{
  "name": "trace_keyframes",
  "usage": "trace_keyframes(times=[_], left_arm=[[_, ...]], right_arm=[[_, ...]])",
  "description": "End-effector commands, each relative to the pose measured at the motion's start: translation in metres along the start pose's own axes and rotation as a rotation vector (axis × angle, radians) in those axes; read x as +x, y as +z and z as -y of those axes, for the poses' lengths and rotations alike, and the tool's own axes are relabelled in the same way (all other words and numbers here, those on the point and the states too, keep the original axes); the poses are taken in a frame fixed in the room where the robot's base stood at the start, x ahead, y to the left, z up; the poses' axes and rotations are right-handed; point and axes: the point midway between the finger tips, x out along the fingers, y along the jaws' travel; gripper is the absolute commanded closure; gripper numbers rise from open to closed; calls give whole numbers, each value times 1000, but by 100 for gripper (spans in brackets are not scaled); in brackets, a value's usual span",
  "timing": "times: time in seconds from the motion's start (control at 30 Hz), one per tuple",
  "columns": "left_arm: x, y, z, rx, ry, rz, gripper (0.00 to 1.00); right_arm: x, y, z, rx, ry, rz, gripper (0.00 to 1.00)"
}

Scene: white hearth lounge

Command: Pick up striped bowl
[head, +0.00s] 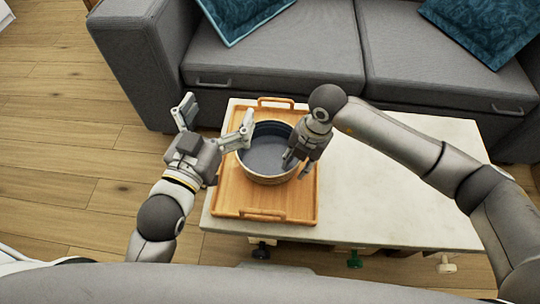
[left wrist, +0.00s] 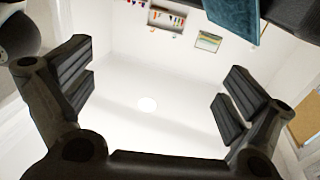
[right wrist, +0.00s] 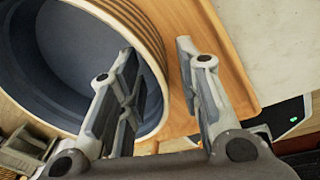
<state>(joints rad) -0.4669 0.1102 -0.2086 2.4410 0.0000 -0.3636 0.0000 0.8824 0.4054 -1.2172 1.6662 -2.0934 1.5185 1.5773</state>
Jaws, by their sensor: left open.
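The striped bowl (head: 262,157) has a dark blue-grey inside and a tan, striped outer wall. It stands upright on the wooden tray (head: 228,200). In the right wrist view, the bowl (right wrist: 75,50) fills the upper left. My right gripper (head: 297,166) is at the bowl's right rim, pointing down. Its jaws (right wrist: 160,95) are apart, one finger over the bowl's inside and the other outside over the tray, with the wall between them. My left gripper (head: 215,116) is open and empty, left of the bowl, tilted upward; its view shows only wall and ceiling between the fingers.
The tray lies on the left part of a pale table (head: 385,190), whose right part is clear. A grey sofa (head: 285,65) with blue cushions stands behind the table. Wooden floor (head: 60,150) is open at left.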

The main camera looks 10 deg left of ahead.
Motion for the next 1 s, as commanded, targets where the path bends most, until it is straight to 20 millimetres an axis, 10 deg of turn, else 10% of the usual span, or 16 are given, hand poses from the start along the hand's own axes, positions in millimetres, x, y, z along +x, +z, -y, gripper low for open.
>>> trace_keyframes(times=[0.43,0.7,1.0], left_arm=[[1,-16,-2,-2,4,-84,0],[1,-15,-2,-2,4,-83,0],[1,-16,-2,-2,4,-83,0]], right_arm=[[10,0,0,-1,1,0,68],[10,0,0,-1,1,0,100],[8,0,-2,-2,6,1,100]])
